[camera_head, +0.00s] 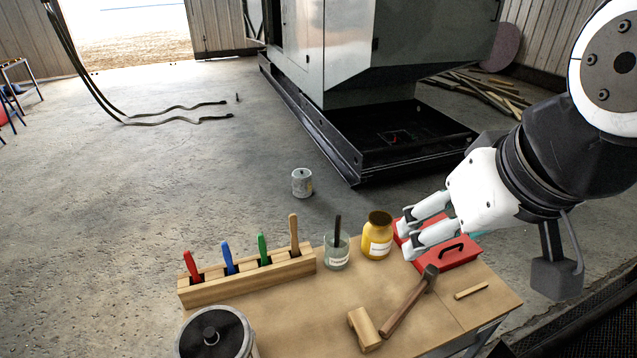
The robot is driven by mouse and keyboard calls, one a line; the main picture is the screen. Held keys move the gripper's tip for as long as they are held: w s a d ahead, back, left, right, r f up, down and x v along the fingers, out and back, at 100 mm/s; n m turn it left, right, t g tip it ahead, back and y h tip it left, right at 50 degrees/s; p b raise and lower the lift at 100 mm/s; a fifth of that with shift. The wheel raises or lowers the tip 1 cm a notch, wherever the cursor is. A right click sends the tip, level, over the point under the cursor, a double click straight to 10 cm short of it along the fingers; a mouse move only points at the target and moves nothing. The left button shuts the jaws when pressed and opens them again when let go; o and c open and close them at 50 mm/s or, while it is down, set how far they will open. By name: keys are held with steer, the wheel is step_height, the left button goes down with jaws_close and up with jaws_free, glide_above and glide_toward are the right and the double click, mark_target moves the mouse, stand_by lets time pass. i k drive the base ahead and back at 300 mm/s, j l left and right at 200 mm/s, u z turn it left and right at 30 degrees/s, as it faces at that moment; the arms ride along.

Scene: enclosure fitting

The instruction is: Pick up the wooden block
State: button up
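A small light-brown wooden block (364,329) lies on the near part of the wooden table, just left of the hammer's handle end. Whether the two touch is hard to tell. My gripper (404,240) comes in from the right, with its two pale fingers apart and nothing seen between them. It is above or in front of the red toolbox, beyond the block and a little to its right, clear of the block.
The table (290,320) holds a hammer (405,305), a short wooden stick (471,290), a red toolbox (455,252), a yellow jar (377,238), a glass jar (337,252), a wooden rack (250,277) with coloured-handled tools, and a lidded pot (213,338). Bare tabletop lies left of the block.

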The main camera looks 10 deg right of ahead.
mark_target(358, 320)
steer(key=k+j+z, duration=0.1)
steer(key=z, duration=0.3)
steer(key=k+z, duration=0.25)
steer(key=z, duration=0.2)
steer(key=k+z, duration=0.15)
steer(key=z, duration=0.25)
